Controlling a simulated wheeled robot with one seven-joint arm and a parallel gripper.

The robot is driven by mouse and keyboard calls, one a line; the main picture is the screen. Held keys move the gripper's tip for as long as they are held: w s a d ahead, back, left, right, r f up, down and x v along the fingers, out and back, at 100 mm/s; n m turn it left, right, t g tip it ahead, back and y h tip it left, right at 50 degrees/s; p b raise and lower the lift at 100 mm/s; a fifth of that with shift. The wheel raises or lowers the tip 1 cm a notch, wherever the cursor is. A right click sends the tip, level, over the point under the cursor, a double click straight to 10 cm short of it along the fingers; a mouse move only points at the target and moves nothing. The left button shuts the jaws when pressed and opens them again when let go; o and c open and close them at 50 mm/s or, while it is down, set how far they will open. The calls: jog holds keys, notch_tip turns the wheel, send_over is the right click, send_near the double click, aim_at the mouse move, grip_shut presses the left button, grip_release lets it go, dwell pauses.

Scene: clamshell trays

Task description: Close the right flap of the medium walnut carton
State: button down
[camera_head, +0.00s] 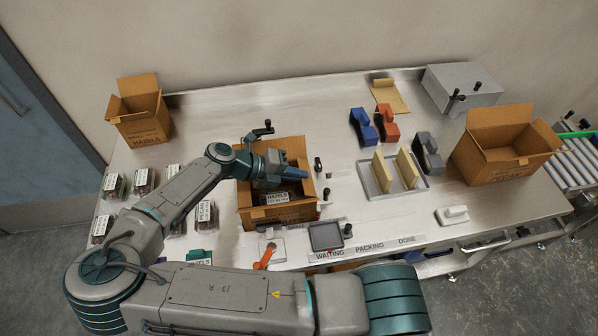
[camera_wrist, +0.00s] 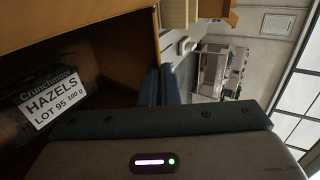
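An open brown carton (camera_head: 280,213) stands at the middle of the table under my gripper; I take it as the medium carton, but its print is too small to read. A clear pack labelled HAZELS (camera_head: 272,198) lies inside; it also shows in the wrist view (camera_wrist: 50,103). My gripper (camera_head: 299,173) is over the carton's right part, its blue fingers pointing right. In the wrist view, the fingers (camera_wrist: 160,86) sit close together beside a carton wall (camera_wrist: 75,25), with nothing visible held. The right flap is not clearly visible; my arm and gripper cover part of the carton.
A smaller open carton (camera_head: 141,128) stands back left and a larger one (camera_head: 490,165) at right. Several nut packs (camera_head: 114,187) lie at left. A tray with yellow dividers (camera_head: 420,186) and coloured blocks (camera_head: 362,128) stand right of the middle carton. Small dark knobs (camera_head: 318,165) stand close to its right side.

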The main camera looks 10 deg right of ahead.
jog(key=shift+a+f+h, duration=0.1)
jog(key=shift+f+h, duration=0.1)
jog(key=shift+h, duration=0.4)
jog(key=c, duration=2.1)
grip_release()
jog(key=o, duration=0.5)
jog(key=shift+c, duration=0.2)
jog(key=b+v, duration=0.2)
jog(key=v, duration=1.2)
jog(key=shift+b, duration=0.4)
